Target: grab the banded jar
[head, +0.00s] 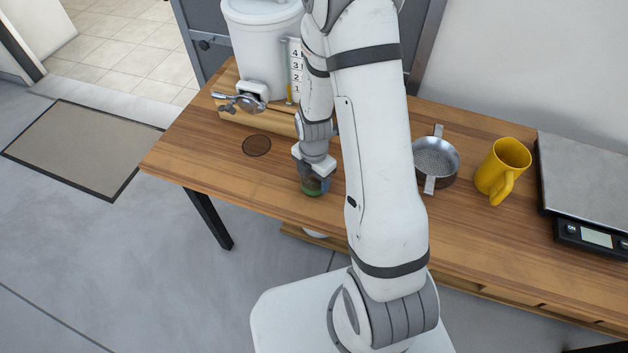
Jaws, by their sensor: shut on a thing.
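My gripper (313,176) points down over the near edge area of the wooden table. It is shut on a small glass jar (312,190) with a green band near its base. The fingers and wrist cover the jar's upper part, and its contents are hard to make out. I cannot tell whether the jar's base touches the tabletop or is just above it.
A white honey tank (262,45) with a metal gate (246,100) stands on a wooden block at the back left. A dark round spot (257,146) lies before it. A metal strainer (436,158), yellow mug (503,168) and scale (590,185) stand right of my arm.

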